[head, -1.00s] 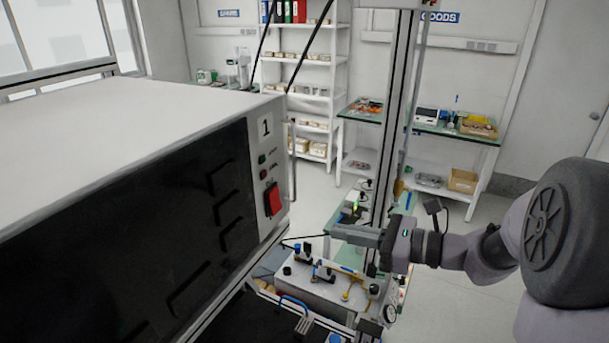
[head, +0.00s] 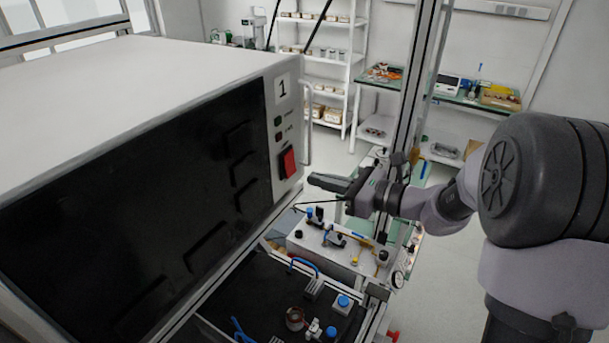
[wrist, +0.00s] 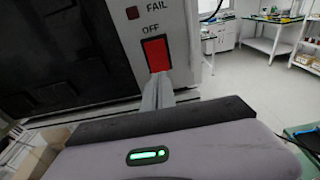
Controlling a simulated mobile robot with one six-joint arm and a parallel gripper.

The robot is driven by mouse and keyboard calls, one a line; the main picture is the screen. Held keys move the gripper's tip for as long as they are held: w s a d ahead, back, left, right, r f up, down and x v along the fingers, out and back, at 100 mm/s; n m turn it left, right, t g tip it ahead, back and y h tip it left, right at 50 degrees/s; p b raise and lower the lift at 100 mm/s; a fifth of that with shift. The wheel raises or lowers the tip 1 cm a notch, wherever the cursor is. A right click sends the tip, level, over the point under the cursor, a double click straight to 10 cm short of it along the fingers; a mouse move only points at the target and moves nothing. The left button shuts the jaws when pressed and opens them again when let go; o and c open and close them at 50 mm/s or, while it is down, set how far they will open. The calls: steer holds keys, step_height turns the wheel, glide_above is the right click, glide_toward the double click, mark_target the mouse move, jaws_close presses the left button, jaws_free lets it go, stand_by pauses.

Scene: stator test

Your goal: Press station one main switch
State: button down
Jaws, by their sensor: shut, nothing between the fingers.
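The main switch is a red rocker (head: 288,162) on the front edge strip of the white box marked 1 (head: 170,75). In the wrist view the red switch (wrist: 156,54) sits under the word OFF, just beyond the fingertips. My gripper (head: 312,181) is shut and empty. Its tips point left toward the strip, a little right of and below the switch in the head view. In the wrist view the closed fingers (wrist: 157,85) overlap the lower edge of the switch. I cannot tell whether they touch it.
Two small indicator lamps (head: 278,128) sit above the switch. A vertical handle (head: 307,125) stands at the box's right edge. Below is a bench with fittings and a white block (head: 325,245). An upright post (head: 412,100) stands behind my gripper.

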mark_target(292, 172)
steer(key=shift+x, duration=2.1)
